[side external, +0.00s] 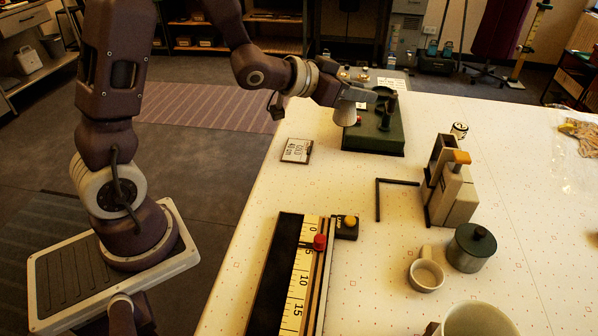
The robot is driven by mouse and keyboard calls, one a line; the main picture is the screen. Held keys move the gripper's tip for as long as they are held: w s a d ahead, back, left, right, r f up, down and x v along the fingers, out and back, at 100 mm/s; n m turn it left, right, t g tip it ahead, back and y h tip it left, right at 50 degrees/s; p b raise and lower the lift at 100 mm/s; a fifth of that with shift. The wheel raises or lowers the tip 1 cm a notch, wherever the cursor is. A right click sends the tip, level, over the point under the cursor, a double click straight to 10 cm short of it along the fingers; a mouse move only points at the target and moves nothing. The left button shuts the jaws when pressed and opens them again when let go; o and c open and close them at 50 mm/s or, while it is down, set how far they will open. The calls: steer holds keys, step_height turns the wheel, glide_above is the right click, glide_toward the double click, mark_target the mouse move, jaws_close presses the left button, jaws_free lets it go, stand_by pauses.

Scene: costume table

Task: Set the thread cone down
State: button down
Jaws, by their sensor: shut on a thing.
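A pale thread cone (345,114) is in my gripper (352,97), at the far end of the table. My gripper is shut on the cone's upper part, and its fingers hide some of it. The cone hangs just left of and above a dark green stand (374,142) with an upright post (388,110). I cannot tell whether the cone touches the stand.
A small card (297,150) lies left of the stand. A black angle bracket (378,200) and a beige block device (456,190) are nearer. A ruler board (290,275), a lidded pot (472,248) and a cup (426,274) stand in front. The right side of the table is mostly clear.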

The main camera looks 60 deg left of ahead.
steer(key=shift+s+a+f+m+h, duration=0.2)
steer(key=shift+a+m+h, duration=0.05)
steer(key=shift+m+h, duration=0.25)
steer(key=s+a+f+m+g+h, duration=0.25)
steer(key=s+m+h, duration=0.3)
steer(key=s, duration=0.35)
steer(key=shift+g+h, duration=0.25)
steer(key=shift+h, duration=0.1)
step_height(320, 180, down, 10)
steer(key=shift+w+d+r, duration=0.1)
steer(key=shift+r, duration=0.1)
steer(key=shift+f, duration=0.1)
steer(key=c, duration=1.1)
jaws_free()
steer(key=shift+o, duration=0.2)
